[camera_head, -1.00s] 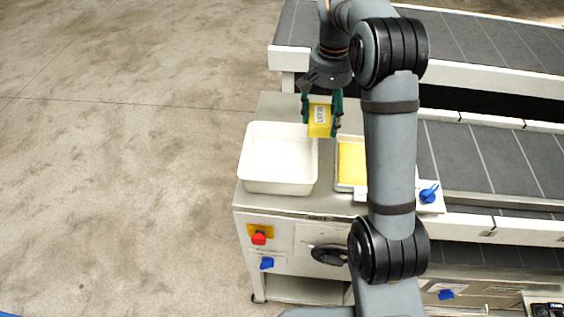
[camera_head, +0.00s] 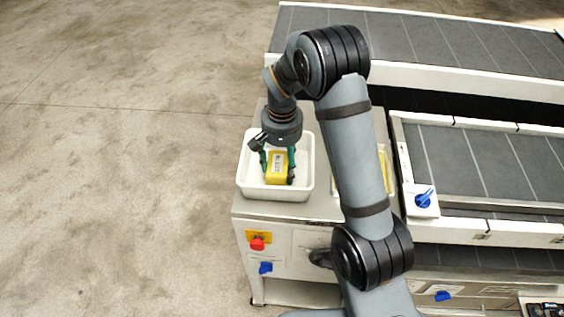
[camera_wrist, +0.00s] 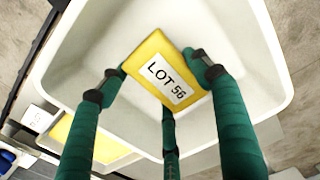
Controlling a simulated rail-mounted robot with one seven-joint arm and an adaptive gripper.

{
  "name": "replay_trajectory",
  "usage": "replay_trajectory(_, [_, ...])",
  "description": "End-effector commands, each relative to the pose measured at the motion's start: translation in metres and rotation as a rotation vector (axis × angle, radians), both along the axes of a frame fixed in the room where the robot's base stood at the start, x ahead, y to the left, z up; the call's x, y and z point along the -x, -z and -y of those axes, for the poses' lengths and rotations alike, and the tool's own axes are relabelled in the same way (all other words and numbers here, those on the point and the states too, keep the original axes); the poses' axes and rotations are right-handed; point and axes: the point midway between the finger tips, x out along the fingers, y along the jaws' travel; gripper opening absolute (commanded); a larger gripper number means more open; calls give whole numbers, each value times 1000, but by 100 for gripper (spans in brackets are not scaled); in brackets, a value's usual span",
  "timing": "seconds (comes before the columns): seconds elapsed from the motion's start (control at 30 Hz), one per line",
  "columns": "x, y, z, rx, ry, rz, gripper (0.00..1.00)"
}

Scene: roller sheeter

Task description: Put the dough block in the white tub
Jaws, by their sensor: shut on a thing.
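The dough block is yellow with a white label reading "LOT 56"; it shows in the head view (camera_head: 277,175) and in the wrist view (camera_wrist: 150,58). My gripper (camera_head: 277,164), with green fingers, is shut on the block. It holds the block over the white tub (camera_head: 244,180), within its rim as seen from the head camera. In the wrist view the tub's white walls (camera_wrist: 265,70) surround the block. I cannot tell whether the block touches the tub's floor.
A second tray (camera_head: 387,168) with yellow content stands right of the tub, mostly behind my arm. The grey conveyor belt (camera_head: 490,160) runs to the right. A red button (camera_head: 257,244) and a blue knob (camera_head: 265,267) are on the machine's front. Open floor lies left.

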Motion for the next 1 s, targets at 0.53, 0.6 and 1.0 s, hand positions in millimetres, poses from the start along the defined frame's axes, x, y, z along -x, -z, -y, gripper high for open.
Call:
replay_trajectory(0.53, [-1, 5, 0, -1, -1, 2, 71])
replay_trajectory(0.6, [-1, 5, 0, -1, -1, 2, 75])
replay_trajectory(1.0, [-1, 4, 0, -1, -1, 2, 82])
